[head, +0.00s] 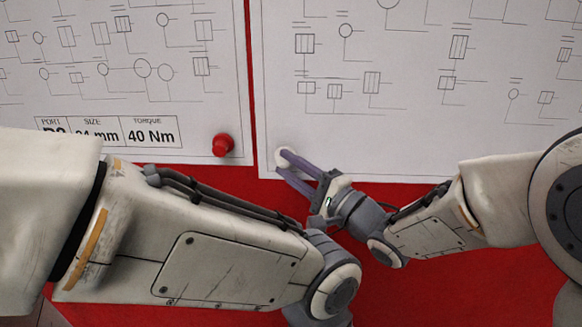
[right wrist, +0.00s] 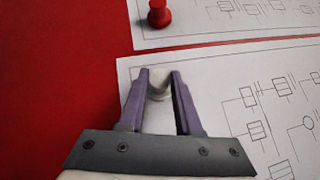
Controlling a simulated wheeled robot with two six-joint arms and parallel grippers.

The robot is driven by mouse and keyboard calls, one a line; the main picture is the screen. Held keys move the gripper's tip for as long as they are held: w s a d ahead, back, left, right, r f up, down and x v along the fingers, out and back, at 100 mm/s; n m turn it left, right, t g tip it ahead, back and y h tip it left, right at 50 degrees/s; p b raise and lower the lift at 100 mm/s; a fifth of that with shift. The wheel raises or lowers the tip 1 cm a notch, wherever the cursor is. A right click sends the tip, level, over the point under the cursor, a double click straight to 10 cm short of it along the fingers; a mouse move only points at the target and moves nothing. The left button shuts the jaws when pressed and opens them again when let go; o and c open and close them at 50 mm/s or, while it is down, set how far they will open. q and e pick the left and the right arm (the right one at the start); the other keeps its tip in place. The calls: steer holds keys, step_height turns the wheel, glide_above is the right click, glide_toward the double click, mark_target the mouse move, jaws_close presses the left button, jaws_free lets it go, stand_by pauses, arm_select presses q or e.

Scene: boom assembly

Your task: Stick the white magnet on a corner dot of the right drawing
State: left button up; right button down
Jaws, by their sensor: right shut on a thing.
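The right drawing (head: 420,135) is a white sheet of line symbols on the red board. My right gripper (head: 285,163) is at its lower-left corner, shut on the white magnet (head: 282,155). In the right wrist view the white magnet (right wrist: 159,88) sits between the two purple fingers (right wrist: 160,92), over the same corner of the right drawing (right wrist: 225,72). The corner dot is hidden behind the magnet and fingers. I cannot tell whether the magnet touches the sheet. My left arm crosses the lower left of the head view; its gripper is out of frame.
The left drawing (head: 120,100) hangs beside the right one, with a narrow red strip between. A red magnet (head: 223,145) sits on its lower-right corner. The red board (head: 440,290) is bare below the sheets. My left forearm lies close to my right gripper in the head view.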

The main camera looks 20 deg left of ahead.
steer(key=shift+w+d+r, duration=0.1)
steer(key=shift+w+r, duration=0.05)
steer(key=shift+w, duration=0.1)
steer(key=c, duration=1)
jaws_free()
steer(key=o, duration=0.5)
steer(key=shift+f, duration=0.2)
